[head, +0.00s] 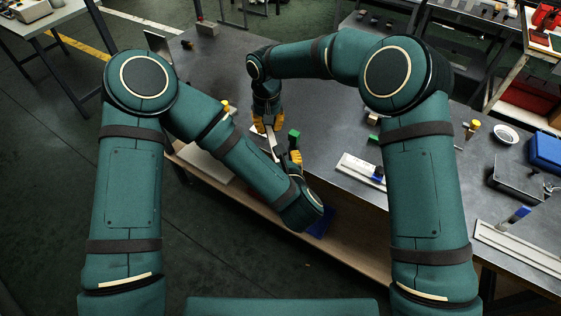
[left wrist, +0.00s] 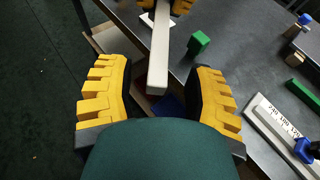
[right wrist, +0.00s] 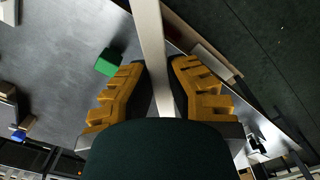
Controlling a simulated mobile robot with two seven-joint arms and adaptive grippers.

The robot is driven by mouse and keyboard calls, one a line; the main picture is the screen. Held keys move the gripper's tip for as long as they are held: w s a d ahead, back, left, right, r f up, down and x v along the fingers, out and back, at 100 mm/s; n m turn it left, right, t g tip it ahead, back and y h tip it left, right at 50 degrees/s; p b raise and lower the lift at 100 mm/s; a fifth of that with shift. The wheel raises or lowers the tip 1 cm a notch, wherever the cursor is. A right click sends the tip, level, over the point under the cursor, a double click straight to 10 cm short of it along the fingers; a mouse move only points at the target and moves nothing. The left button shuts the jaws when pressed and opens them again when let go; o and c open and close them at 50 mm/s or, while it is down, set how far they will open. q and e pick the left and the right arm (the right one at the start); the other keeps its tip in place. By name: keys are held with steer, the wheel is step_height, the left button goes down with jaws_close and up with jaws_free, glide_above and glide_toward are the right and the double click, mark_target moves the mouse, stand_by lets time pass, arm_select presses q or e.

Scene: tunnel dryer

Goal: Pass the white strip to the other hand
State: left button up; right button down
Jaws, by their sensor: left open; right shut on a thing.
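The white strip (head: 271,141) is held over the table edge between my two grippers. My right gripper (head: 262,123) is shut on it; in the right wrist view the strip (right wrist: 150,35) runs between the yellow fingers (right wrist: 158,68). My left gripper (head: 291,157) is lower and open. In the left wrist view the strip's free end (left wrist: 159,65) lies between the spread yellow fingers (left wrist: 157,72), with a gap on both sides. My right gripper (left wrist: 172,5) shows at the top of that view, at the strip's far end.
A green block (left wrist: 198,43) stands on the grey table (head: 323,115) close to the grippers. A white board with a blue part (left wrist: 275,125) lies to the right. A shelf (head: 330,252) sits under the table edge.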

arm_select(q)
jaws_close()
arm_select(e)
steer(key=c, duration=1)
jaws_free()
steer(key=shift+r, duration=0.1)
